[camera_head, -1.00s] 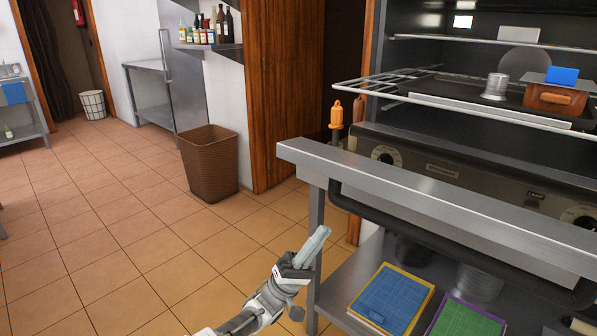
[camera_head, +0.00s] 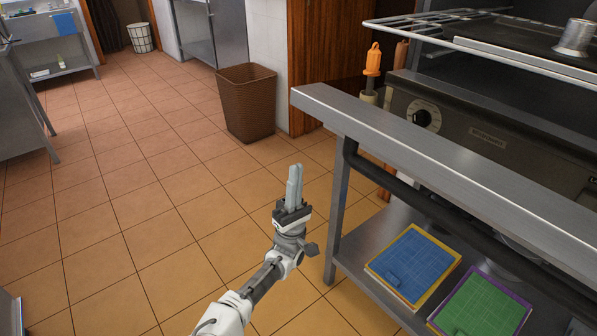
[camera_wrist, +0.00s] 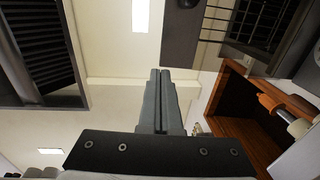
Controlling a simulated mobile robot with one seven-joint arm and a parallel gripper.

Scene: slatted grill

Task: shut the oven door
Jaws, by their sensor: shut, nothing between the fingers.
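The oven's dark front panel (camera_head: 475,132) with a round dial shows at the right in the head view, behind a steel counter edge (camera_head: 425,150). A dark bar (camera_head: 445,215) with a bent end runs under that edge; I cannot tell whether it is the oven door's handle. No door panel is clearly visible. My gripper (camera_head: 295,168) is shut and empty, fingers pointing up, over the floor to the left of the counter. Its closed fingers also show in the wrist view (camera_wrist: 159,72), with the ceiling behind; it touches nothing visible.
A wire rack (camera_head: 480,38) juts out above the panel. A lower shelf holds a blue board (camera_head: 412,265) and a green board (camera_head: 480,305). An orange-handled tool (camera_head: 373,60) stands behind the counter's corner. A brown basket (camera_head: 246,103) stands farther back. The tiled floor at left is open.

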